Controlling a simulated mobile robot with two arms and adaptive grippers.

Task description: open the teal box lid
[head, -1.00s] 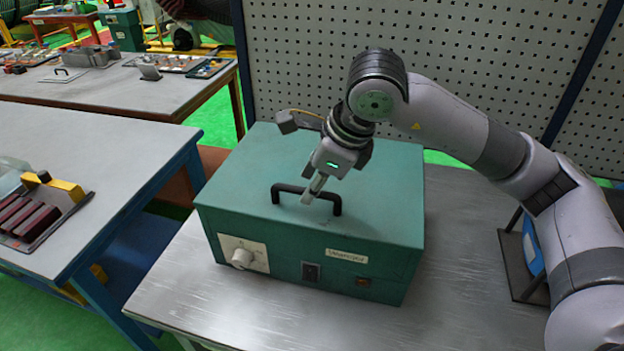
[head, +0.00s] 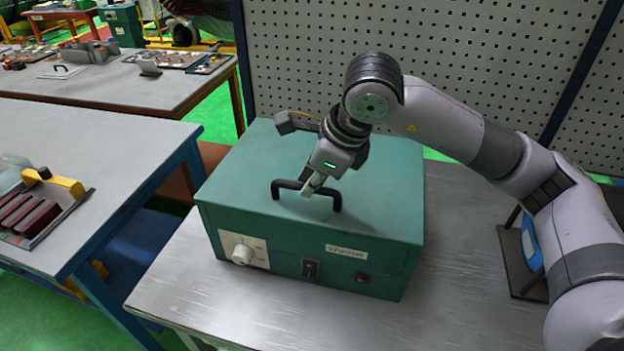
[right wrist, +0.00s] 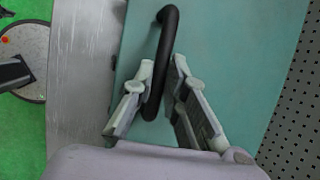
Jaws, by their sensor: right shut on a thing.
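The teal box (head: 385,262) sits on a metal-topped bench, with a white dial, a switch and a label on its front. Its flat lid (head: 245,165) lies closed on top. A black bar handle (head: 287,184) stands on the lid. My right gripper (head: 308,191) comes down from above and is shut on the handle near its middle. In the right wrist view, the fingers (right wrist: 162,66) lie on both sides of the handle (right wrist: 168,22). My left gripper is in neither view.
Bare bench top (head: 465,270) lies right of the box. A perforated panel (head: 440,60) stands behind it. At left, a table (head: 100,150) holds a tray of dark red blocks (head: 28,218). A dark stand with a blue part (head: 531,245) sits at the right.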

